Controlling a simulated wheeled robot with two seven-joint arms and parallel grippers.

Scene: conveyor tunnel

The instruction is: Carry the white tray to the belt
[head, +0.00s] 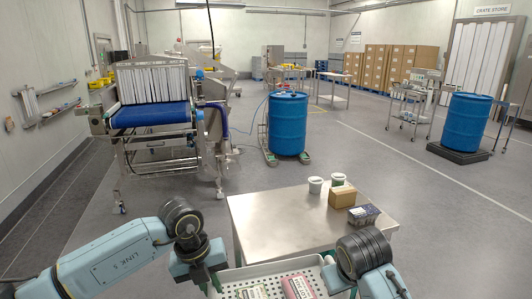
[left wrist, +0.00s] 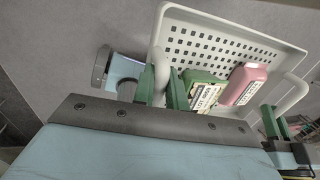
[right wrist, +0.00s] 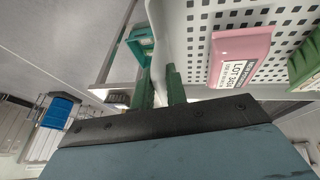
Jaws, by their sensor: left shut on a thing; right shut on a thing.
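The white perforated tray (head: 262,269) is at the bottom of the head view, in front of the steel table, partly cut off. It carries a green labelled pack (left wrist: 203,90) and a pink labelled pack (left wrist: 245,84). My left gripper (left wrist: 163,84) is shut on the tray's handle at one end. My right gripper (right wrist: 160,80) is shut on the tray's opposite end. The belt (head: 152,115) is blue, on a steel conveyor at the left back, with a white strip curtain (head: 155,80) behind it. It stands well away from the tray.
The steel table (head: 280,220) holds two white tubs (head: 315,185), a brown box (head: 343,196) and a dark box (head: 364,215). A blue drum (head: 288,124) stands right of the conveyor. Grey floor (head: 190,200) is open between table and conveyor.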

